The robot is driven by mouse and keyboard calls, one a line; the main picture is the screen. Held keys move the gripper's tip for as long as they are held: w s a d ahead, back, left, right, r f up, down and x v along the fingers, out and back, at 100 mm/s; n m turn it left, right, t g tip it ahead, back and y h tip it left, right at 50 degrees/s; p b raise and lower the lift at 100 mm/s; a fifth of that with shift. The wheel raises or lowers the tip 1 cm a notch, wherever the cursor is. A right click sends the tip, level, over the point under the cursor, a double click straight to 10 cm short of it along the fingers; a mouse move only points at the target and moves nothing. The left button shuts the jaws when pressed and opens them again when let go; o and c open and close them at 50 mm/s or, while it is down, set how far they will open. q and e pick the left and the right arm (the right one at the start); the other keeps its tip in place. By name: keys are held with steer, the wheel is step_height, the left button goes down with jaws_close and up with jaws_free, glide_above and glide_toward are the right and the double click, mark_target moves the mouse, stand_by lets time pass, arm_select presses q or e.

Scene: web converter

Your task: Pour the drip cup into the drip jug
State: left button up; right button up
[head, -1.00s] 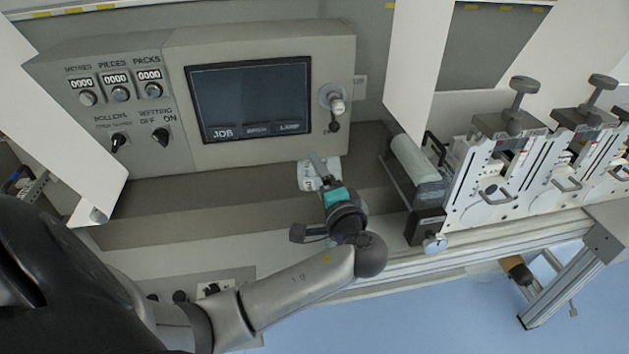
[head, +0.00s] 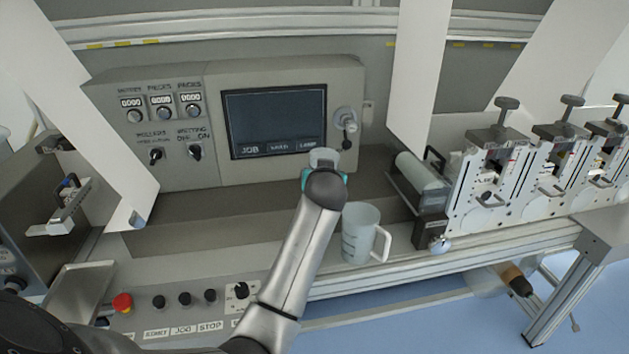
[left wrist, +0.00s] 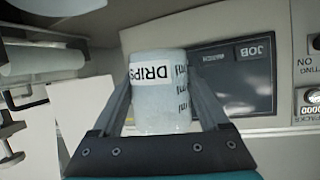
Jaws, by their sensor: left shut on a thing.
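The drip cup (left wrist: 158,95), pale and translucent with a white "DRIPS" label and dark marks, is between the fingers of my left gripper in the left wrist view. In the head view my left gripper (head: 324,170) is shut on the cup (head: 322,156), in front of the control panel's screen. Most of the cup is hidden there by the gripper. The drip jug (head: 360,236), translucent with a handle on its right, stands upright on the machine's front ledge, right of my forearm and nearer than the cup. The cup and jug are apart. My right gripper is not in view.
The control panel with its screen (head: 275,122) and knobs stands behind the cup. A roller (head: 422,172) and several slitter units (head: 490,185) are to the right. White web sheets (head: 418,75) hang on both sides. Buttons (head: 184,299) line the front edge.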

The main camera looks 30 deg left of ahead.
mark_target(323, 157)
arm_select(q)
steer(key=shift+r+n, duration=0.25)
steer(key=shift+n, duration=0.05)
steer(key=shift+a, duration=0.1)
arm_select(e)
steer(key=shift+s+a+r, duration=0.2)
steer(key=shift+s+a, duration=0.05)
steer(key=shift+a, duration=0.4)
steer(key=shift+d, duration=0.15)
arm_select(q)
steer(key=shift+r, duration=0.1)
step_height(323, 157, up, 3)
steer(key=p, duration=0.4)
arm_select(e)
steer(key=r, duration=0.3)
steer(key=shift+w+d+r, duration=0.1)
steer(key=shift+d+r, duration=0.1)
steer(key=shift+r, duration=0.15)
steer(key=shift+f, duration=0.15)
